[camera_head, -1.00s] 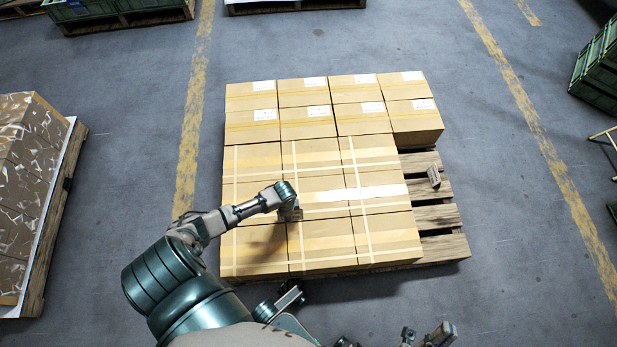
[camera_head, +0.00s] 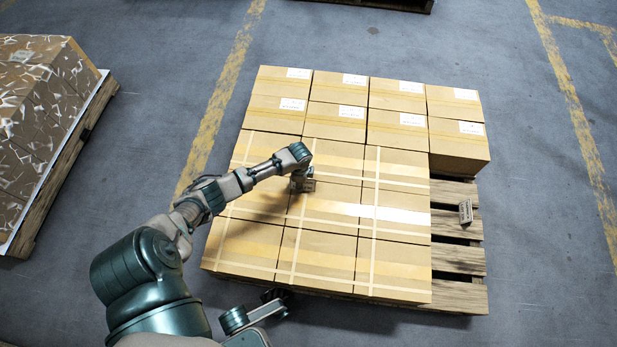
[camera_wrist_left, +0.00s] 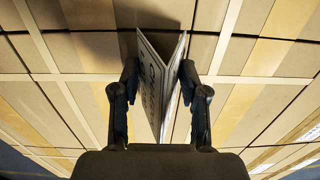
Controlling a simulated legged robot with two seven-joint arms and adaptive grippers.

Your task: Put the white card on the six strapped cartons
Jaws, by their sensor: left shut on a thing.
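My left gripper (camera_head: 301,176) is over the middle of the strapped cartons (camera_head: 330,255), whose tan tops are crossed by pale straps. It is shut on a folded card (camera_wrist_left: 160,85) with dark print, which shows between the fingers in the left wrist view. In the head view only a small part of this card (camera_head: 307,186) shows below the gripper. I cannot tell whether its lower edge touches the carton top. A second small card (camera_head: 465,211) stands on the bare pallet slats at the right.
Unstrapped cartons with white labels (camera_head: 338,110) stand behind the strapped ones. Bare pallet slats (camera_head: 455,258) show at the right. A wrapped load (camera_head: 45,110) sits on another pallet at the left. Open grey floor with yellow lines (camera_head: 220,100) surrounds the pallets.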

